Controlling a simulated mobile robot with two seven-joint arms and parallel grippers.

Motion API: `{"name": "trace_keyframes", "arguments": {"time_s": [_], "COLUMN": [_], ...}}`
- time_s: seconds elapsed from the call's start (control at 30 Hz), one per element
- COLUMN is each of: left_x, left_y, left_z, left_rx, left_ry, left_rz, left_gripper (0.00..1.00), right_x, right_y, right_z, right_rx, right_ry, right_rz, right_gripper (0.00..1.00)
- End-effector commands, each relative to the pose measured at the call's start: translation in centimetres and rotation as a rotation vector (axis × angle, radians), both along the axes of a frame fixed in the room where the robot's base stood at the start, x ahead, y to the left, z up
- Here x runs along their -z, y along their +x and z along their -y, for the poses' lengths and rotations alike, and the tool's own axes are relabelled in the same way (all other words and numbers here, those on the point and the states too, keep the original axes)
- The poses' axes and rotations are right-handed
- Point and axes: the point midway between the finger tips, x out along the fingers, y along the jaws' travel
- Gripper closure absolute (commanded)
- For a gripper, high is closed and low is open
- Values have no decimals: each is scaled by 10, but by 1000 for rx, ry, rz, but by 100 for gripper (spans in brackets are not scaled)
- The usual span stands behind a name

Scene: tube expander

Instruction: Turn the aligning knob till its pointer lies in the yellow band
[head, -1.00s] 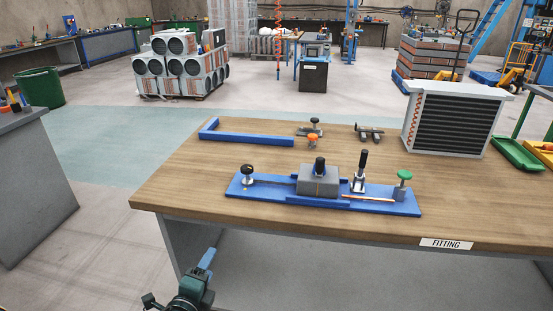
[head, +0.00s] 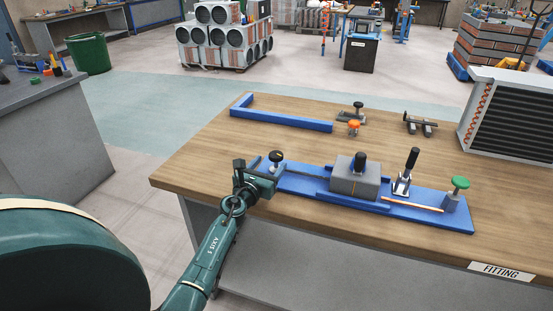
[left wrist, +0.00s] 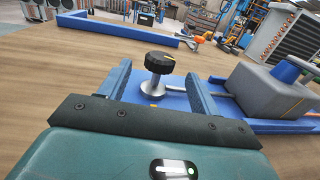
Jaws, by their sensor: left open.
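A black knob (head: 276,156) on a metal post stands at the left end of the blue fixture (head: 430,217). In the left wrist view the knob (left wrist: 159,62) has a pale yellow line on its top, running toward the right. A small yellow mark (left wrist: 154,106) shows on the blue base at the foot of the post. I cannot tell whether the pointer lies within a band. My left gripper (head: 262,170) is open at the fixture's left end. In the left wrist view its blue fingers (left wrist: 158,74) stand either side of the knob's post, with gaps. My right gripper is not in view.
On the fixture are a grey block (head: 354,184), a black-handled toggle clamp (head: 408,170) and a green knob (head: 460,183). Behind lie a blue L-shaped bar (head: 285,118), an orange-knobbed part (head: 354,127) and a finned unit (head: 512,120). Bare wooden table (head: 215,150) lies to the left.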

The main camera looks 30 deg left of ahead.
Motion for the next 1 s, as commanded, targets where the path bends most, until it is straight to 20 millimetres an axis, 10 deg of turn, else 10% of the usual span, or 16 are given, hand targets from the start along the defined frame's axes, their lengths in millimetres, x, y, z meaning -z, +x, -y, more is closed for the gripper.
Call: {"name": "trace_keyframes", "arguments": {"time_s": [0.3, 0.7, 1.0], "left_x": [1, 0, 0], "left_y": [45, 52, 52], "left_z": [-7, -8, -8], "left_rx": [-1, -1, -1], "left_ry": [-2, -1, -1], "left_rz": [1, 0, 0], "left_gripper": [37, 37, 60], "right_x": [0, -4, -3], "right_y": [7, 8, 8], "right_z": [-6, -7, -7], "right_rx": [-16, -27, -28], "right_ry": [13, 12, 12], "right_rz": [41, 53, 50], "right_gripper": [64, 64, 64]}}
